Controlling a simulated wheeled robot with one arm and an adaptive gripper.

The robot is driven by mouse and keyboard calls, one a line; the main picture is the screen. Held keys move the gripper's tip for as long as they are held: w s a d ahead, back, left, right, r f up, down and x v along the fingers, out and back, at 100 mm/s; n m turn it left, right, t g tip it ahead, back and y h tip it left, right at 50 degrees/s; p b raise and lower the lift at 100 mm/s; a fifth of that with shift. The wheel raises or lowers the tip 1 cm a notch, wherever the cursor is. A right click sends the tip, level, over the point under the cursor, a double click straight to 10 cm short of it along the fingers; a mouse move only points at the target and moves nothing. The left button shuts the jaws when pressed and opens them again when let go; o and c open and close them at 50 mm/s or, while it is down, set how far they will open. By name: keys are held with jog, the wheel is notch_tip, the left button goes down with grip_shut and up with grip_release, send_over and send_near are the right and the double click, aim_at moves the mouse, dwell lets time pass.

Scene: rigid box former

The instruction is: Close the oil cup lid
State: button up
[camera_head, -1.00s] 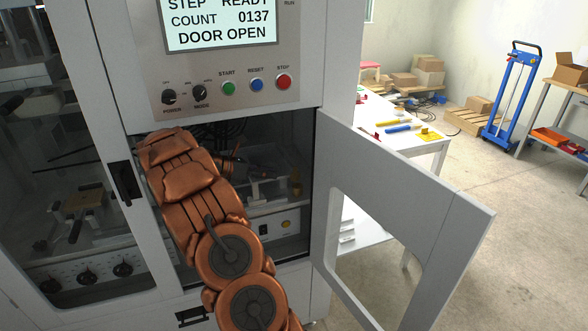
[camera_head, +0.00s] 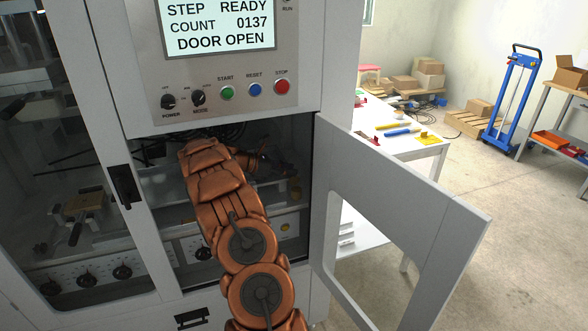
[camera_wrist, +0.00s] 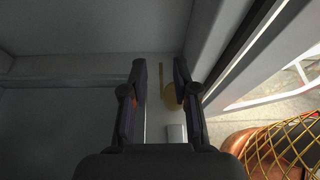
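My gripper (camera_wrist: 160,88) is open in the wrist view, with its two dark fingers apart and nothing held between them. A round brass-coloured part (camera_wrist: 173,98), probably the oil cup or its lid, shows beyond the fingers, partly hidden by the right one. A thin yellowish strip (camera_wrist: 161,76) stands just above it; I cannot tell whether it belongs to the lid. The lid's position is not clear there.
The machine door (camera_head: 400,210) hangs open on the right, close to my arm. The control panel (camera_head: 225,70) reads DOOR OPEN above the bay. Grey bay walls (camera_wrist: 215,35) stand close by. A white table (camera_head: 420,147) with tools stands behind the door.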

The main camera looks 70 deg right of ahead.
jog(key=shift+x, duration=1.2)
jog(key=shift+c, duration=0.4)
grip_shut()
